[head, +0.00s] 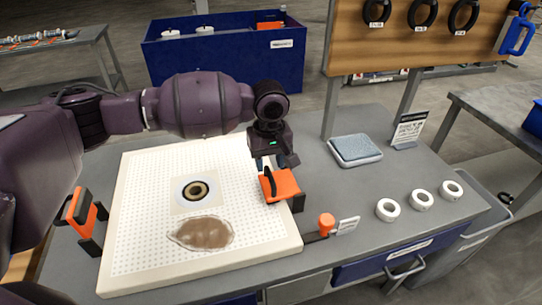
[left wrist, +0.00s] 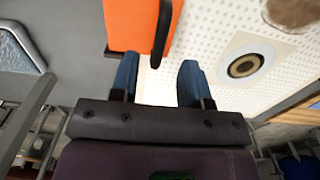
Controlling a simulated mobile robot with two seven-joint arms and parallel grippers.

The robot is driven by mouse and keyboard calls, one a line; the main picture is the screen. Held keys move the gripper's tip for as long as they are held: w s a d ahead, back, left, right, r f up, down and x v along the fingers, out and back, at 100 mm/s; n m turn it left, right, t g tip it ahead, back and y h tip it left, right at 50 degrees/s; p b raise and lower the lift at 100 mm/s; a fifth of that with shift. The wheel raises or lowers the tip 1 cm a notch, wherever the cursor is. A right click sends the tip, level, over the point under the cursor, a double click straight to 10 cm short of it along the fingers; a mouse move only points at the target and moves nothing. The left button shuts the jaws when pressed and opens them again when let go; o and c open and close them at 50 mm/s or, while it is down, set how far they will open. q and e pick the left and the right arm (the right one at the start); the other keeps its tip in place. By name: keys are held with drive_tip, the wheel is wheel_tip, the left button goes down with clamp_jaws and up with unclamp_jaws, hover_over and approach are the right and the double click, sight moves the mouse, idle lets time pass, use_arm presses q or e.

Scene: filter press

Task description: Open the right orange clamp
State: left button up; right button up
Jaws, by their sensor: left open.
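The right orange clamp (head: 282,186) sits at the right edge of the white perforated plate (head: 136,188), its orange part lying tilted over the plate's edge. In the left wrist view, the clamp (left wrist: 128,22) with its black bar lies just beyond the fingertips, nearer the left finger. My left gripper (head: 275,163) is open and empty, directly over and behind the clamp in the head view. Its two blue fingers also show in the left wrist view (left wrist: 157,75), apart. I cannot tell whether a finger touches the clamp. My right gripper is out of view.
Another orange clamp (head: 83,211) stands at the plate's left edge. The plate has a dark-ringed port (head: 195,191) and a brown patch (head: 205,233). An orange knob (head: 326,222), three white rings (head: 421,199) and a grey-blue pad (head: 355,149) occupy the table's right side.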

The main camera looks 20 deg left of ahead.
sight(270, 174)
use_arm(q)
drive_tip(key=shift+f+b, duration=0.35)
drive_tip(key=shift+f, duration=1.05)
drive_tip(key=shift+w+f, duration=0.1)
drive_tip(key=shift+f, duration=1.15)
drive_tip(key=c, duration=0.7)
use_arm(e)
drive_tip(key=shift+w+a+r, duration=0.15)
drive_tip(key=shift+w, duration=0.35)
